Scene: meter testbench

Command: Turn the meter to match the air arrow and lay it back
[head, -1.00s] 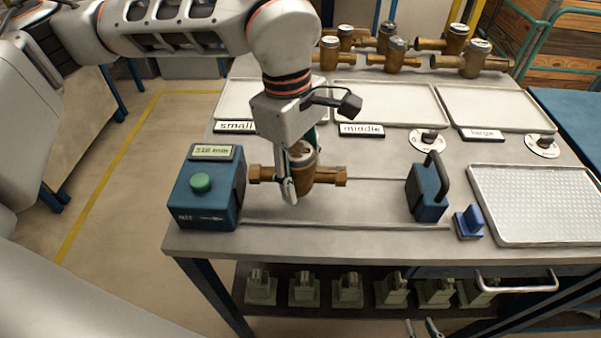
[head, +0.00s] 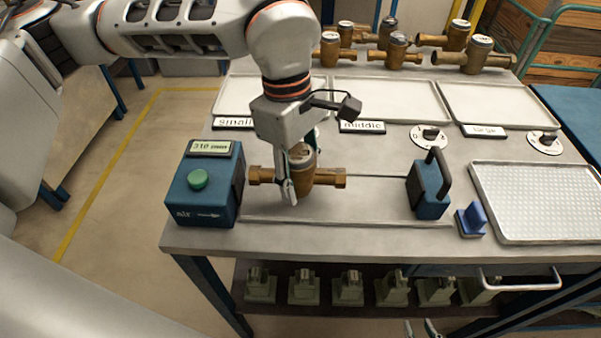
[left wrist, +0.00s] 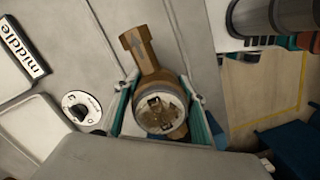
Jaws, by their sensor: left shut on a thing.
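The brass meter (head: 325,178) has a round glass-faced register and a threaded pipe end on each side. It lies level across the picture at the bench's left part, right of the blue test box (head: 205,190). My left gripper (head: 292,190) reaches down from above and is shut around the meter's round middle. In the left wrist view the register (left wrist: 158,112) sits between the two fingers, and an arrow (left wrist: 137,44) shows on one pipe end. I cannot tell whether the meter touches the bench. My right gripper's fingertips (head: 421,327) show apart at the bottom edge.
A blue clamp block with a handle (head: 428,188) stands to the right on rails. Near it are a small blue block (head: 471,220) and a textured white tray (head: 479,190). Labelled trays and several brass meters stand behind. Bench space between meter and clamp is clear.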

